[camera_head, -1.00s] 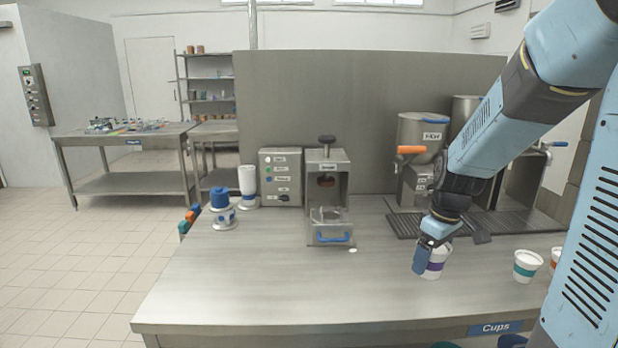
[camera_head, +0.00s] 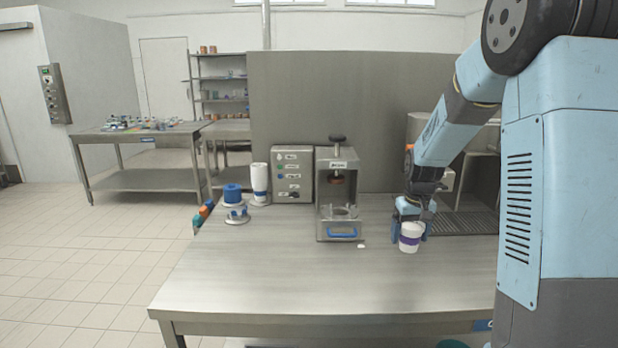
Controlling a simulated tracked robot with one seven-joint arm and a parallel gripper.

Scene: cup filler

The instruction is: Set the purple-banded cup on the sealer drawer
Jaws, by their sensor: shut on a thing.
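The purple-banded cup (camera_head: 409,240) is white with a purple band and looks upright. My gripper (camera_head: 410,232) is shut on it, with fingers on both sides, at the right part of the steel table. I cannot tell whether the cup's base touches the table. The sealer (camera_head: 350,170) is a steel frame with a black top knob, left of my gripper. Its drawer (camera_head: 342,238) has a blue handle and a round opening at its front. No cup shows on the drawer. The drawer and the cup are apart.
A grey control box (camera_head: 292,175) stands left of the sealer. A small white piece (camera_head: 361,246) lies by the drawer. The table's front (camera_head: 290,290) is clear.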

